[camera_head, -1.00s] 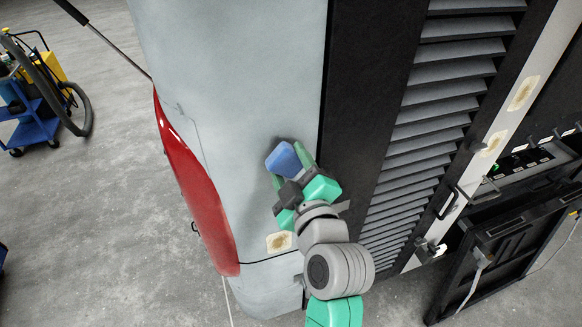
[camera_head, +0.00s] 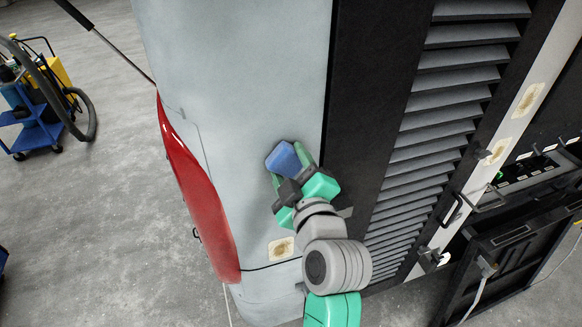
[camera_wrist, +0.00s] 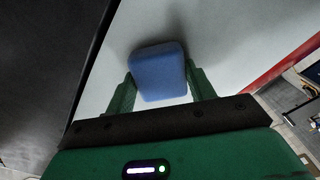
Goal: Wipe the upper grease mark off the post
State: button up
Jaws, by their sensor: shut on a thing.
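My gripper (camera_head: 292,167) is shut on a blue sponge block (camera_head: 284,158). The wrist view shows the sponge (camera_wrist: 158,71) between the two green fingers. It is held at the pale grey corner panel (camera_head: 240,70) of the coach, with a shadow beside it; I cannot tell whether it touches. A tan grease mark (camera_head: 281,248) is low on this panel, below my gripper. A white post (camera_head: 475,193) at the right bears an upper grease mark (camera_head: 528,99) and a lower one (camera_head: 498,142). Panel behind the sponge and arm is hidden.
A black louvred panel (camera_head: 440,120) lies between the corner panel and the white post. A red lamp (camera_head: 195,195) is on the left side. An open black hatch (camera_head: 505,265) stands at the lower right. A blue trolley (camera_head: 38,135) is far left on clear floor.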

aim_at(290, 150)
notch_tip(290, 150, up, 4)
jog(key=shift+s+r+p, duration=0.1)
jog(key=shift+p, duration=0.75)
jog(key=shift+f, duration=0.2)
jog(key=shift+b, duration=0.5)
notch_tip(290, 150, down, 4)
jog(key=b, duration=0.4)
jog(key=shift+r, duration=0.1)
jog(key=v, duration=0.6)
